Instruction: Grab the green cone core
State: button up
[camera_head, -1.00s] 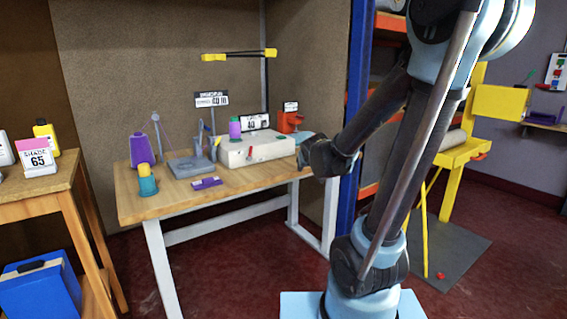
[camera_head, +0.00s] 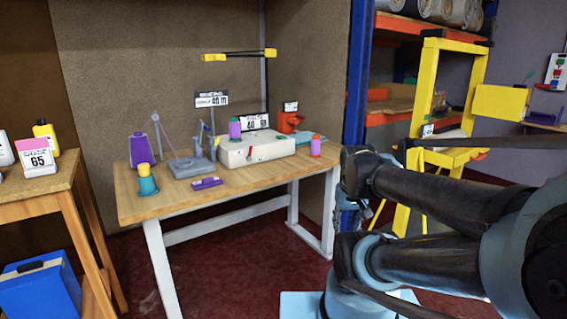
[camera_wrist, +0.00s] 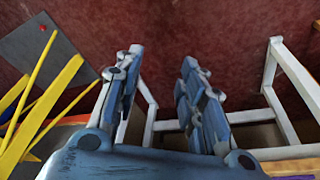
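A teal-green cone-shaped piece (camera_head: 147,186) with a yellow top (camera_head: 144,169) stands upright near the front left of the wooden workbench (camera_head: 230,193). It is the only greenish cone shape I see; whether it is one piece or two stacked ones I cannot tell. My gripper (camera_wrist: 162,58) shows in the wrist view with its two fingers apart and nothing between them. Floor, mat and white table legs lie beyond the fingers. The cone does not show in the wrist view. In the head view my arm is at the right, away from the cone, and my gripper is not clearly visible.
A yellow frame (camera_head: 428,80) stands right.

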aim_at(235, 125)
jog(key=z, duration=0.5)
jog(key=k, duration=0.8)
jog(key=u, duration=1.05)
jog(key=i, duration=1.7)
